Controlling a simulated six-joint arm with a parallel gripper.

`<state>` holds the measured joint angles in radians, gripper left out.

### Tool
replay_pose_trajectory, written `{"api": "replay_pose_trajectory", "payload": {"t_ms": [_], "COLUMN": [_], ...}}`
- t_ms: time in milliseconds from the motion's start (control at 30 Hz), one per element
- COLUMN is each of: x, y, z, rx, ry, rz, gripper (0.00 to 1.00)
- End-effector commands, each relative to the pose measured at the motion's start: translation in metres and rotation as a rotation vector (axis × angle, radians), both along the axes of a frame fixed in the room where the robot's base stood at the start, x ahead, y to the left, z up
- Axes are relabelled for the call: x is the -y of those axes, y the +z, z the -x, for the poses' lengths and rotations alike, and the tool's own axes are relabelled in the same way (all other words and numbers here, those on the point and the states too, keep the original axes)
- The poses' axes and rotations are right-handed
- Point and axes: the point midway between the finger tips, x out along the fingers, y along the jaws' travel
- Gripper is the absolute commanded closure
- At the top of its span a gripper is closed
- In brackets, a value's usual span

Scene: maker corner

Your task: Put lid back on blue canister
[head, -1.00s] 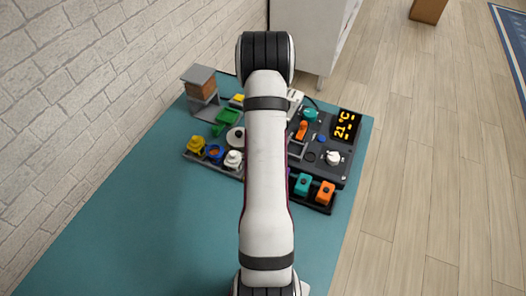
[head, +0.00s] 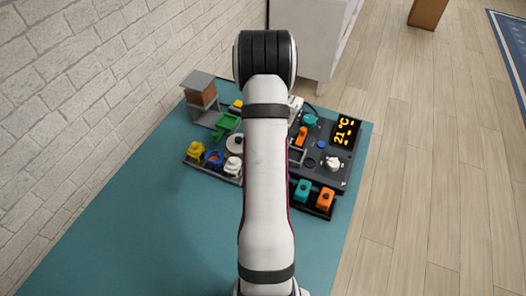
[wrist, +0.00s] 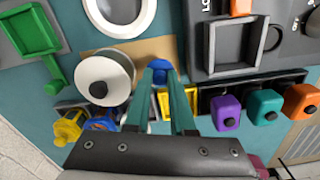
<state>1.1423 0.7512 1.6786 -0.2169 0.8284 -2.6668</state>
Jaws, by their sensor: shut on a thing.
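My gripper (wrist: 165,84) is shut on a small blue lid (wrist: 160,68), held between the teal fingertips in the wrist view. The blue canister (head: 214,157) stands in the left rack in the head view, between a yellow canister and a white one. Its top looks open, with an orange-brown inside. My arm hides the gripper in the head view.
The white spool (wrist: 103,80) is close left of the fingers. A yellow canister (wrist: 69,127) is beside the blue one. Purple (wrist: 227,112), teal (wrist: 265,106) and orange (wrist: 301,99) pieces stand in the right rack. The teal mat (head: 150,225) is clear at the front left.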

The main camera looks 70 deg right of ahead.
Motion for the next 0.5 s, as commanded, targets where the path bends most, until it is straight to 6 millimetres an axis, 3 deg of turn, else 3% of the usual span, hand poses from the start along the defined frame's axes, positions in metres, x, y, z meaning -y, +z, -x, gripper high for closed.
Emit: {"api": "replay_pose_trajectory", "payload": {"t_ms": [400, 500], "x": [-0.010, -0.012], "y": [0.060, 0.069], "z": [0.091, 0.106], "rx": [0.001, 0.001], "ry": [-0.005, -0.003], "rz": [0.001, 0.001], "gripper": [1.00, 1.00]}}
